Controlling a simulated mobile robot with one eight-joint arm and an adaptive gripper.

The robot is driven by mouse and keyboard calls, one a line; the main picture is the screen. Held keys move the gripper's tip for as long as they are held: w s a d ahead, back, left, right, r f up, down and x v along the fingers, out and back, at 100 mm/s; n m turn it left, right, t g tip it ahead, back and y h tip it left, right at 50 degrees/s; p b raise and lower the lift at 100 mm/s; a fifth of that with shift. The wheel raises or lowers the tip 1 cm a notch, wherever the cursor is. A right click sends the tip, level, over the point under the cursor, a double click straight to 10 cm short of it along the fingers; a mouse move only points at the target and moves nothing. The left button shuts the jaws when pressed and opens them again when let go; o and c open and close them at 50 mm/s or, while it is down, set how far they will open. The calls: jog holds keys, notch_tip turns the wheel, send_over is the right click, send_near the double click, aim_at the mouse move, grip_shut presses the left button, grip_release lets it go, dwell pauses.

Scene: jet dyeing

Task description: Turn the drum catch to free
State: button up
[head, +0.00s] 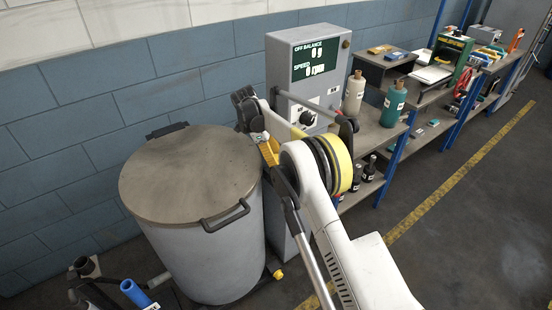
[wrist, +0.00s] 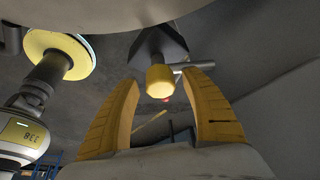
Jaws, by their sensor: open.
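In the wrist view a yellow-capped knob (wrist: 160,82) sticks out of a dark angular block with a grey rod to its right; it looks like the drum catch, though I cannot read its setting. My gripper (wrist: 166,95) has its yellow fingers apart, one on each side of the knob in the picture. No finger clearly touches it. In the head view my gripper (head: 267,148) is by the right side of the large grey drum (head: 212,255), partly hidden by my arm. I cannot make out the knob between the fingers there.
A grey control cabinet (head: 281,62) stands behind my arm; its display reads off balance 0 and speed 0 rpm. Shelves (head: 379,134) with bottles (head: 393,104) stand to the right. A drum lid handle (head: 225,215) sticks out in front. The floor at right is clear.

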jog(key=v, duration=1.2)
jog(key=s+d+r+n+t+y, duration=0.1)
jog(key=s+d+r+n, duration=0.35)
jog(key=r, duration=0.45)
jog(key=s+d+r+n+t+y, duration=0.1)
jog(key=s+d+r+n+t, duration=0.15)
jog(key=d+r+n, duration=0.4)
jog(key=s+d+r+n+y, duration=0.1)
jog(key=s+d+r, duration=0.1)
jog(key=s, duration=0.5)
jog(key=s+d+r+n+y, duration=0.1)
jog(key=s+d+r, duration=0.15)
jog(key=s, duration=0.35)
jog(key=s+d+f+n+t, duration=0.2)
jog(key=s+f, duration=0.4)
jog(key=s, duration=0.4)
jog(key=s+d+f+n+t, duration=0.2)
jog(key=s+f+n, duration=0.2)
jog(key=s, duration=0.6)
notch_tip(320, 180, down, 2)
jog(key=shift+s+d+n, duration=0.25)
jog(key=shift+s+n, duration=0.05)
jog(key=shift+s, duration=0.1)
